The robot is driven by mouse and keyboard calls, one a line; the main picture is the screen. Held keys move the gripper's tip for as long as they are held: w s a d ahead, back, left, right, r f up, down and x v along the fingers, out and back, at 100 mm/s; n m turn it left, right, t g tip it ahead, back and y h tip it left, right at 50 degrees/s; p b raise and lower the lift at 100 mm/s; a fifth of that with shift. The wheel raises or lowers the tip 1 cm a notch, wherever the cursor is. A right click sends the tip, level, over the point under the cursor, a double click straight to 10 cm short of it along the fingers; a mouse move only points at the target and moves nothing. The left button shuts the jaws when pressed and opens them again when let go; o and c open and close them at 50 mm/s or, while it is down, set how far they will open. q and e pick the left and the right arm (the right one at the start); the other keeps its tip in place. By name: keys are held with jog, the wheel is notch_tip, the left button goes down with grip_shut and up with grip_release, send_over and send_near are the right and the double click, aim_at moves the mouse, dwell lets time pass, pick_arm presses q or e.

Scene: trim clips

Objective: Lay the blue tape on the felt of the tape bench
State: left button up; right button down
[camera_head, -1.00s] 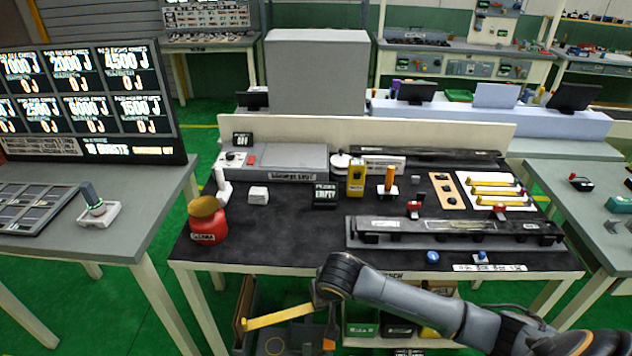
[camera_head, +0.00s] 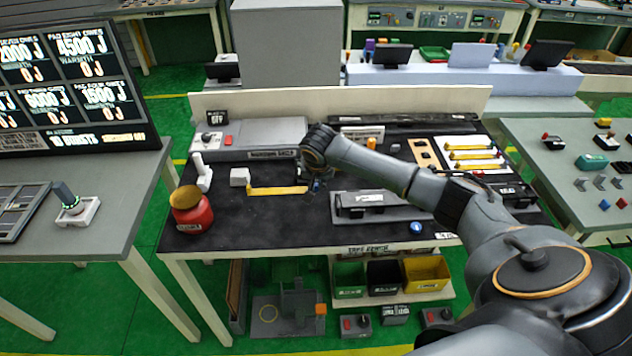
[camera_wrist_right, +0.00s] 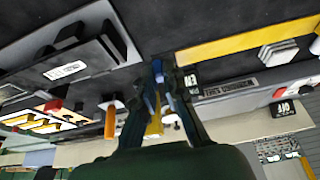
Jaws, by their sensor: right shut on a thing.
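My right gripper (camera_head: 318,180) is over the middle of the bench, largely hidden behind its own wrist in the head view. In the right wrist view its fingers (camera_wrist_right: 160,85) are shut on a small blue piece (camera_wrist_right: 157,74), which I take as the gripped end of the blue tape. A long yellow strip (camera_head: 277,190) reaches left from the fingertips; it also shows in the right wrist view (camera_wrist_right: 245,41). The strip is over the black felt (camera_head: 270,225) of the tape bench, level and close to it; I cannot tell whether it touches. My left gripper is out of view.
A red pot (camera_head: 191,213) stands at the bench's left front, with a white block (camera_head: 240,177) just behind the strip's left end. A grey fixture (camera_head: 385,207) lies right of the gripper. Several yellow strips lie on a white card (camera_head: 490,155). The front left felt is clear.

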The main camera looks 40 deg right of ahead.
jog(key=shift+w+r+p, duration=0.1)
jog(key=shift+r+p, duration=0.05)
jog(key=shift+p, duration=0.35)
notch_tip(320, 180, down, 6)
jog(key=b, duration=0.3)
jog(key=shift+f+b, duration=0.65)
jog(key=shift+f, duration=0.8)
jog(key=c, duration=1.3)
grip_release()
jog(key=shift+c, duration=0.2)
jog(key=v, duration=1.2)
